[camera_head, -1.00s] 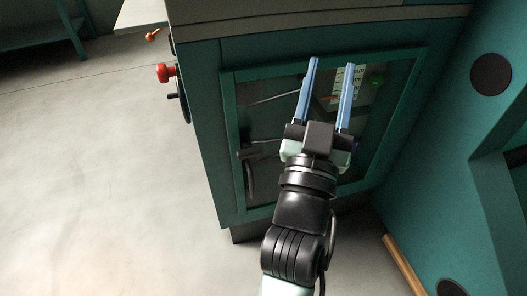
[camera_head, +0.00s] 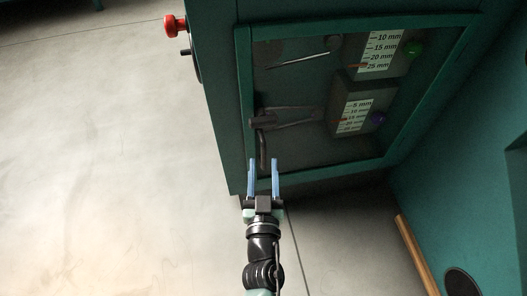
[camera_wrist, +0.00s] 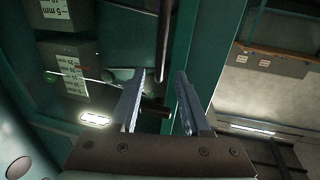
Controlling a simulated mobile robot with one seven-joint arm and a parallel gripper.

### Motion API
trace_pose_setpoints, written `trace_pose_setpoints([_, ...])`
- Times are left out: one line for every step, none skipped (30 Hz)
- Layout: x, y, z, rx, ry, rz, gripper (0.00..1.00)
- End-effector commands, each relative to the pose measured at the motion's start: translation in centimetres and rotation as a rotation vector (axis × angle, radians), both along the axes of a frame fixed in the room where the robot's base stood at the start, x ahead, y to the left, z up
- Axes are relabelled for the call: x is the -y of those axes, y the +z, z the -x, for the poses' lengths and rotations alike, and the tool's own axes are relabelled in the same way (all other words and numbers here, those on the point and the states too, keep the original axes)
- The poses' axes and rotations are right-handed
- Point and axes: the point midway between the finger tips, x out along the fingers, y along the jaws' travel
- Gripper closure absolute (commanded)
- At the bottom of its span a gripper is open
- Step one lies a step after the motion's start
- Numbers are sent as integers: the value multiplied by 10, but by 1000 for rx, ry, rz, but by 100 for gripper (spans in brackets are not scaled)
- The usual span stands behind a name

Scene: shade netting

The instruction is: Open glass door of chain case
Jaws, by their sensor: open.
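The chain case has a glass door in a green frame (camera_head: 243,90), which looks shut in the head view. A dark bar handle (camera_head: 263,150) sits low on the door's left side, and it also shows in the wrist view (camera_wrist: 164,45). My gripper (camera_head: 263,164) is open, its two blue fingers pointing at the handle's lower end. In the wrist view my fingertips (camera_wrist: 160,74) lie on either side of the bar's end in the picture. I cannot tell whether they touch it or how deep it sits between them.
Behind the glass are boxes with millimetre labels (camera_head: 380,52), a green knob (camera_head: 413,48) and a purple knob (camera_head: 377,118). A red knob (camera_head: 175,26) sticks out from the case's left side. A green panel (camera_head: 470,160) stands to the right. The floor at left is clear.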

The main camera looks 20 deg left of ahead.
Motion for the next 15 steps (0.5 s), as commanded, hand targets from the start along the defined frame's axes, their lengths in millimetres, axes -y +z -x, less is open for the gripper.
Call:
trace_pose_setpoints([-5, -1, -10, 4, 2, -1, 53])
trace_pose_setpoints([-7, -1, -15, 4, 2, 1, 53])
trace_pose_setpoints([-9, -1, -21, 3, 1, -1, 53])
trace_pose_setpoints([-11, -1, -25, 3, 1, -1, 53])
trace_pose_setpoints([-13, 0, -29, 4, 1, 0, 53])
trace_pose_setpoints([-14, -1, -33, 2, 1, -1, 53])
trace_pose_setpoints([-16, -1, -37, 2, 1, -1, 53])
trace_pose_setpoints([-17, 0, -39, 2, 1, -1, 53])
trace_pose_setpoints([-18, 0, -42, 1, 0, 1, 53])
trace_pose_setpoints([-19, 0, -44, 1, 0, 1, 53])
trace_pose_setpoints([-19, 0, -46, 1, 0, 0, 53])
trace_pose_setpoints([-20, 0, -47, 0, 0, -1, 53])
trace_pose_setpoints([-20, 0, -48, 0, 0, -1, 53])
trace_pose_setpoints([-20, 0, -49, 0, -1, -1, 53])
trace_pose_setpoints([-21, 0, -49, 0, -1, -1, 53])
